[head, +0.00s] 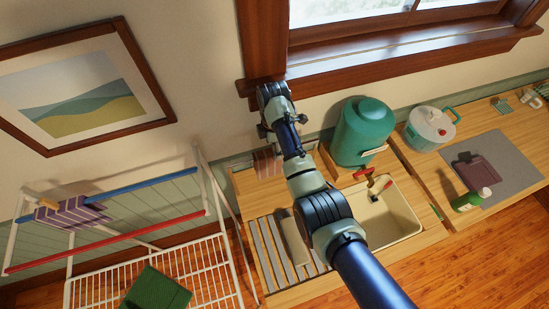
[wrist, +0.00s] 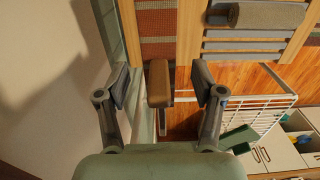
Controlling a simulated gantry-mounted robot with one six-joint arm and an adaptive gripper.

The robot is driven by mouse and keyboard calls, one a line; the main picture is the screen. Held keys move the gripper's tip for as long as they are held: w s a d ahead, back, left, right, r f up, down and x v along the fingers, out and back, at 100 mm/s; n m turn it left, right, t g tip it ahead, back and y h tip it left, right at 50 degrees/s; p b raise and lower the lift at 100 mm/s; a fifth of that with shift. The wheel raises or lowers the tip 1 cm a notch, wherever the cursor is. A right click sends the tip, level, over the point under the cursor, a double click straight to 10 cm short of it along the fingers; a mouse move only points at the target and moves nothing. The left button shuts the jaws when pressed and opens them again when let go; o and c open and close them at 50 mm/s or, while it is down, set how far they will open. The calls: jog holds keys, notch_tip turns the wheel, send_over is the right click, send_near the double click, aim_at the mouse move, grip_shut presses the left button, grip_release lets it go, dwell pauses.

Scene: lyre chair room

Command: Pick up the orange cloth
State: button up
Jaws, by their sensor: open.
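A rust-orange woven cloth (wrist: 158,22) with grey bands lies between pale wooden strips at the top of the wrist view. In the head view a reddish striped cloth (head: 266,163), apparently the same one, shows at the back left corner of the wooden counter, partly behind my arm. My gripper (wrist: 160,78) is open, its two fingers wide apart and nothing held. A brown padded block (wrist: 158,80) shows between the fingers in the wrist view; I cannot tell what it is or how far below it lies. The cloth appears beyond the fingertips, apart from them.
A sink (head: 388,214) with a red tap, a green water container (head: 362,132) and a white pot (head: 430,128) stand right of my arm. A slatted rack with a grey roll (head: 294,240) lies in front. A white drying rack (head: 205,270) stands left. The wall and window sill are close behind.

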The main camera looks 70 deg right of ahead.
notch_tip(320, 180, down, 2)
jog(key=shift+f, duration=0.2)
jog(key=c, duration=1.2)
jog(key=shift+o, duration=0.2)
jog(key=shift+r, duration=0.1)
notch_tip(320, 180, up, 9)
jog(key=shift+d+r, duration=0.1)
notch_tip(320, 180, up, 9)
jog(key=p, duration=0.8)
jog(key=shift+f, duration=0.2)
